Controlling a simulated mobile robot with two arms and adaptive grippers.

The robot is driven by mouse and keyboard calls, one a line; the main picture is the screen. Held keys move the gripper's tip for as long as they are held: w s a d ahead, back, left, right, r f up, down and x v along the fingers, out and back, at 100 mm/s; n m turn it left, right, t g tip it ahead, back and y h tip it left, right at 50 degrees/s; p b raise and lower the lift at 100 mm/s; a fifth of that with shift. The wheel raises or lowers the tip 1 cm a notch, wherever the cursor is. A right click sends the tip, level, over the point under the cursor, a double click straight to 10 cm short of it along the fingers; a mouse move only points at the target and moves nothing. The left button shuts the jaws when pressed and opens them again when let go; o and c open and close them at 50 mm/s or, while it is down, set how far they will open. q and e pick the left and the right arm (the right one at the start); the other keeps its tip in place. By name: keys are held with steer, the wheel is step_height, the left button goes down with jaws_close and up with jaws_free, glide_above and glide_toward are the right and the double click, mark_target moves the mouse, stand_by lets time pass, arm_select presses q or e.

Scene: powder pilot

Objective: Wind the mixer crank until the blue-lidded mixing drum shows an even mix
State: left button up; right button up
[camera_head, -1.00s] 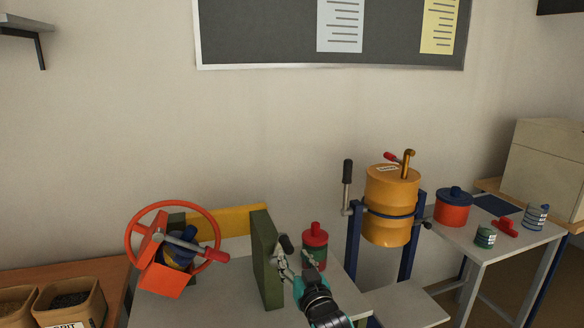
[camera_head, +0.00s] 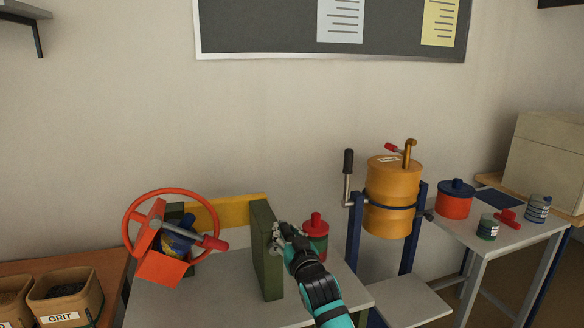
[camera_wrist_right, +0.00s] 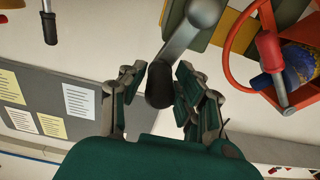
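The mixer stands on the grey table, with an orange frame and hand wheel (camera_head: 130,219) around a drum (camera_head: 177,240) with a blue lid, tilted and partly hidden by the frame. Its mix cannot be judged from here. A green post (camera_head: 267,255) stands on its right side. The crank's grey arm (camera_wrist_right: 187,45) and black handle (camera_wrist_right: 160,86) show in the right wrist view. My right gripper (camera_head: 281,237) is at the crank; its fingers (camera_wrist_right: 159,82) stand on both sides of the handle, with a narrow gap on the left. My left gripper is out of view.
A yellow drum (camera_head: 392,195) hangs in a blue stand to the right. A side table (camera_head: 492,248) holds a red blue-lidded pot (camera_head: 455,200) and small cans. Grit bins (camera_head: 65,300) sit at left.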

jaws_close()
steer(key=shift+s+a+r, duration=0.1)
steer(key=shift+s+a, duration=0.1)
steer(key=shift+a, duration=0.35)
steer(key=shift+s+a, duration=0.15)
steer(key=shift+a, duration=0.4)
steer(key=shift+o, duration=0.2)
jaws_free()
steer(key=shift+a, duration=0.2)
steer(key=shift+o, duration=1.4)
steer(key=shift+a, duration=0.2)
steer(key=shift+d+r, duration=0.1)
steer(key=shift+d, duration=0.1)
